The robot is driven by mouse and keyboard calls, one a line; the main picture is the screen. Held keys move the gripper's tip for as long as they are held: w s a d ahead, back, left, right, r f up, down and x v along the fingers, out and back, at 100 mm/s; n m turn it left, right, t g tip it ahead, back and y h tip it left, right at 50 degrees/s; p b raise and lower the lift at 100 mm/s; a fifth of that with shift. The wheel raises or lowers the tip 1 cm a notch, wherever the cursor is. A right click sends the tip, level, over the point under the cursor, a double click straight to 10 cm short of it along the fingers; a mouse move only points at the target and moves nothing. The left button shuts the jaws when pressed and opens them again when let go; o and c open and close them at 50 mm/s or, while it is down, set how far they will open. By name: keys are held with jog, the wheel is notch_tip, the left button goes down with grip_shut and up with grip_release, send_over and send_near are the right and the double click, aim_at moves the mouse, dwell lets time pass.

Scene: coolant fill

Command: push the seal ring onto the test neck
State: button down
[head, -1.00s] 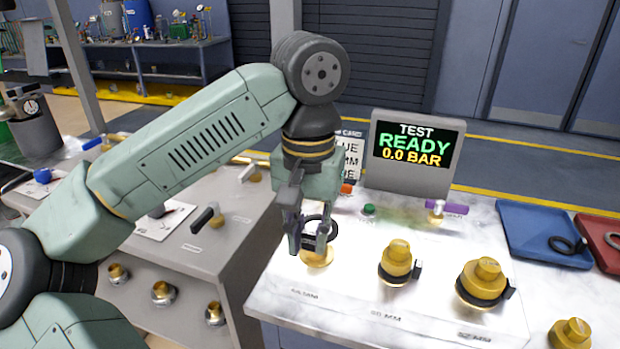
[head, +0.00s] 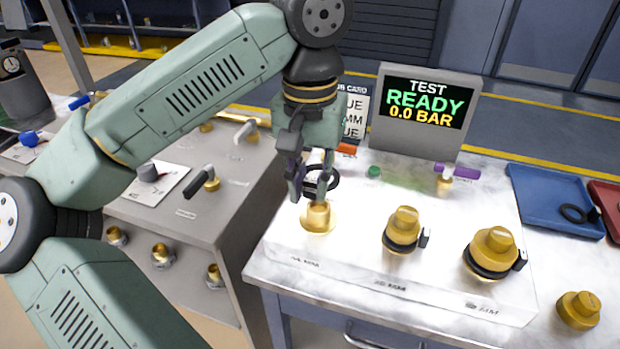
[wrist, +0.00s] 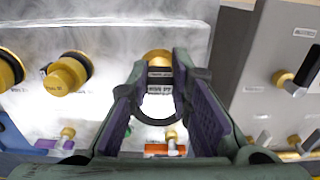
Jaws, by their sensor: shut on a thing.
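The seal ring (head: 336,181) is a black ring with a small block-like tab. My gripper (head: 310,196) is shut on the ring's tab. In the wrist view the ring (wrist: 153,121) hangs between the fingers of my gripper (wrist: 160,66). The test neck (head: 319,217) is a brass stub on a round base at the left of the white bench block. The ring is above and slightly behind the neck, apart from it in the head view. In the wrist view the neck (wrist: 158,55) is partly hidden behind the fingertips and tab.
Two brass plugs with black rings, a middle one (head: 404,226) and a larger one (head: 493,250), stand to the right. Behind are the test display (head: 425,108) reading READY 0.0 BAR, an orange handle (head: 346,149) and a purple handle (head: 456,171). A blue tray (head: 545,195) holds another ring.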

aim_at(310, 199)
jog(key=shift+f+b, duration=1.7)
jog(key=shift+f, duration=0.75)
jog(key=shift+f+b, duration=1.9)
jog(key=shift+f, duration=0.4)
jog(key=c, duration=1.4)
grip_release()
notch_tip(310, 199, up, 12)
jog(key=shift+f, duration=0.2)
jog(key=shift+r, duration=0.25)
